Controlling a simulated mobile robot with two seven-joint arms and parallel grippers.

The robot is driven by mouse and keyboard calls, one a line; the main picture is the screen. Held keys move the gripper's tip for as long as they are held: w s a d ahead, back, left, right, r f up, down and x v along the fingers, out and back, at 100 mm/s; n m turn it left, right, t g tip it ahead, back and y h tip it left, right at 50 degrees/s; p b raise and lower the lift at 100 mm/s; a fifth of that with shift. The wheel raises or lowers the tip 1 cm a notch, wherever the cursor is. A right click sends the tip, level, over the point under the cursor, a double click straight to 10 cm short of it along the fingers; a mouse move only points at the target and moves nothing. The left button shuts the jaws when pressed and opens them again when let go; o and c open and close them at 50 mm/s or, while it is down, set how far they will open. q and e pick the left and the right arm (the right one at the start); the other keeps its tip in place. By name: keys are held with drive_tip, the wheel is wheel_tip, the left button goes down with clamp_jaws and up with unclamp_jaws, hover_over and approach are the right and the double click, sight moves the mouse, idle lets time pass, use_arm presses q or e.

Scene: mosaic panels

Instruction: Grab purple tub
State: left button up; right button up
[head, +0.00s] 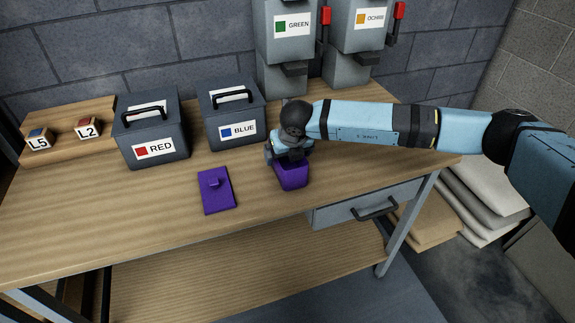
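The purple tub (292,178) sits near the front edge of the wooden table, left of the drawer. My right arm comes in from the right, and its gripper (286,160) points down at the tub's top. The gripper and wrist hide the tub's far side and part of its opening. I cannot tell whether the fingers are closed on its wall. A flat purple lid (214,198) with a small raised handle lies on the table left of the tub, apart from it. My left gripper is not in view.
Dark boxes labelled RED (152,128) and BLUE (235,112) stand behind. GREEN (292,45) and OCHRE (358,42) dispensers stand at the back. The table's front left (110,215) is clear.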

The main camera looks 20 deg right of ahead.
drive_tip(key=shift+f, duration=0.15)
idle(0.4)
drive_tip(key=c, duration=0.9)
drive_tip(key=shift+c, duration=0.2)
